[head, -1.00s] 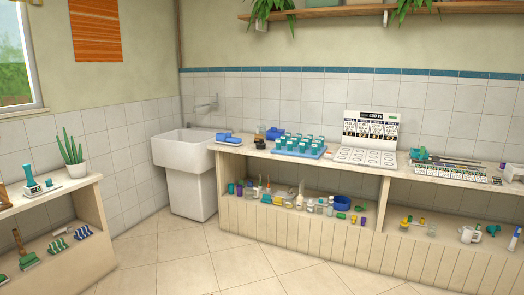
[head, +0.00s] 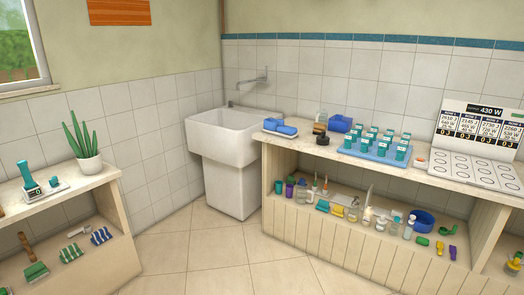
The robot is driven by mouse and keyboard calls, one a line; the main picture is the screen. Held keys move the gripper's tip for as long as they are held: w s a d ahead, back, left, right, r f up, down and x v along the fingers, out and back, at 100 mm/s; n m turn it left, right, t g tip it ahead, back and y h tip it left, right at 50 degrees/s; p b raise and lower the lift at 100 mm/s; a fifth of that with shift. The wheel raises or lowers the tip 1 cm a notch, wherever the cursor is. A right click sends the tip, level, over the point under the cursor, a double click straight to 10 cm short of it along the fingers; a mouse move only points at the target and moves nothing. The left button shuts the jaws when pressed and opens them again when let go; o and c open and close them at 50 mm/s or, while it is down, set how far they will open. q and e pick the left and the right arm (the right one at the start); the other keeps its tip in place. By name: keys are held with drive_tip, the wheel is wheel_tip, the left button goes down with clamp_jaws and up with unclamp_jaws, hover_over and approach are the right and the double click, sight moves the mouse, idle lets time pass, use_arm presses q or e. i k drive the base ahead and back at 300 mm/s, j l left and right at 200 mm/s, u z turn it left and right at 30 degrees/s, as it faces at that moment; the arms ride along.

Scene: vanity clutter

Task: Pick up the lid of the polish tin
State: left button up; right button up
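Neither of my grippers is in view.
The long counter (head: 290,143) also bears blue brush-like things (head: 280,127), a blue box (head: 340,123), a blue tray (head: 375,152) of teal-capped bottles and a white chart stand (head: 478,125). A white sink (head: 236,135) stands left of it. The tiled floor (head: 230,260) is clear.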

sight(322, 138)
drive_tip(key=i+z, duration=0.2)
drive_tip(key=i, duration=0.3)
drive_tip(key=i+j+z, duration=0.2)
drive_tip(key=i, duration=0.3)
drive_tip(key=i+j+z, duration=0.2)
drive_tip(key=i, duration=0.3)
drive_tip(key=i+j+z, duration=0.2)
drive_tip(key=i, duration=0.25)
drive_tip(key=j, duration=0.1)
